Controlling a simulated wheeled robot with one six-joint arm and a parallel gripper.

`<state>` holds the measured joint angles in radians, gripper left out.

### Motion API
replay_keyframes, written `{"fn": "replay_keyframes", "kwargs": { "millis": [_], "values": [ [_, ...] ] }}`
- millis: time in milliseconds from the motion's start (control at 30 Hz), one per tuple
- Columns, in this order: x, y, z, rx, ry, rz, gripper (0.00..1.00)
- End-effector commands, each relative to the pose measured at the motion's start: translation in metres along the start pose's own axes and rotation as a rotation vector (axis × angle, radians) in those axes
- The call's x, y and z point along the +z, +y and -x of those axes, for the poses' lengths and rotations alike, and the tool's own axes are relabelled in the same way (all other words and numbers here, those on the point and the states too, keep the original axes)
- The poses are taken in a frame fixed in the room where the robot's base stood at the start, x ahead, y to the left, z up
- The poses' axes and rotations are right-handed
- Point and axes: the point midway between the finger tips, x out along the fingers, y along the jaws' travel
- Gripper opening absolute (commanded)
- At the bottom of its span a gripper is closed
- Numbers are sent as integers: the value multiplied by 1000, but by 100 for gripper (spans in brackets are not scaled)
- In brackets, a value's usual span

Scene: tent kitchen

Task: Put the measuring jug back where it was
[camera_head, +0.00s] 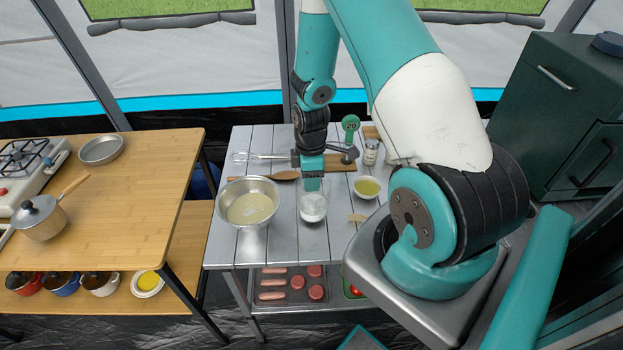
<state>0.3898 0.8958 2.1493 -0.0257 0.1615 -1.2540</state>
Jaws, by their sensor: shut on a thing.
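The measuring jug (313,209) is a small clear, whitish vessel at the middle of the grey slatted table (284,238). It looks upright, just right of a large metal bowl (250,203) of pale liquid. My gripper (312,190) points down from above and is shut on the jug at its top. The fingertips are small and partly hidden here. I cannot tell whether the jug's base touches the table.
A small bowl of yellowish liquid (367,187) stands right of the jug. Behind are a wooden board (340,164), a wooden spoon (286,176), a whisk (250,156), a shaker (370,152) and a green number 20 marker (350,126). Sausages (272,283) lie on a tray below.

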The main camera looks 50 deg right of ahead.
Motion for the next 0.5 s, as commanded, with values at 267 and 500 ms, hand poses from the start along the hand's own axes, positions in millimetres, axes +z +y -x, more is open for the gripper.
{"fn": "replay_keyframes", "kwargs": {
  "millis": [267,500],
  "values": [
    [0,1,-13,1,0,0,0],
    [0,1,-17,1,0,0,0]
  ]
}}
